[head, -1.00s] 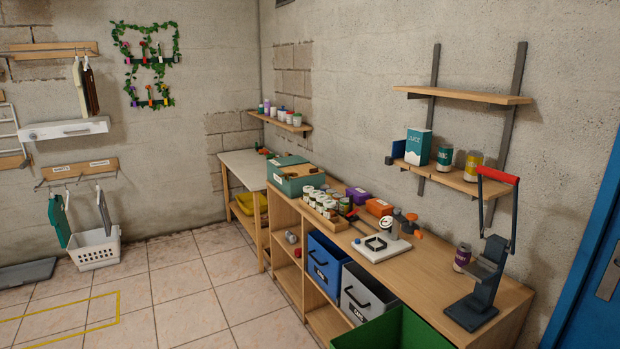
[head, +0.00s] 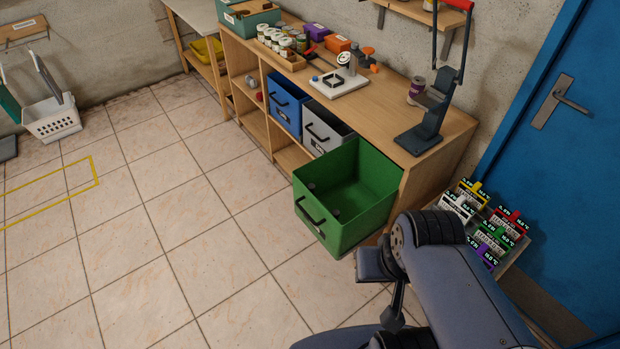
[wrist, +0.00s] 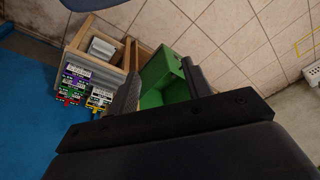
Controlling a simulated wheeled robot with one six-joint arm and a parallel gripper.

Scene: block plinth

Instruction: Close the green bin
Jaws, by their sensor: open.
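The green bin (head: 360,232) is pulled out from the right end of the bench's lower row and juts over the floor. Its top is open, and a black handle (head: 310,211) is on its front. Small dark items lie inside. In the wrist view the green bin (wrist: 176,92) shows beyond and between my fingers. My gripper (wrist: 161,88) is open, its dark fingers apart with nothing between them. It appears short of the bin, not touching it. In the head view my arm is at the lower right, and its fingertips cannot be made out clearly.
A blue bin (head: 285,107) and a grey bin (head: 322,130) sit in the bench (head: 398,118), left of the green one. A rack of coloured labelled boxes (head: 487,222) stands by the blue door (head: 545,150). The tiled floor (head: 190,240) in front is clear.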

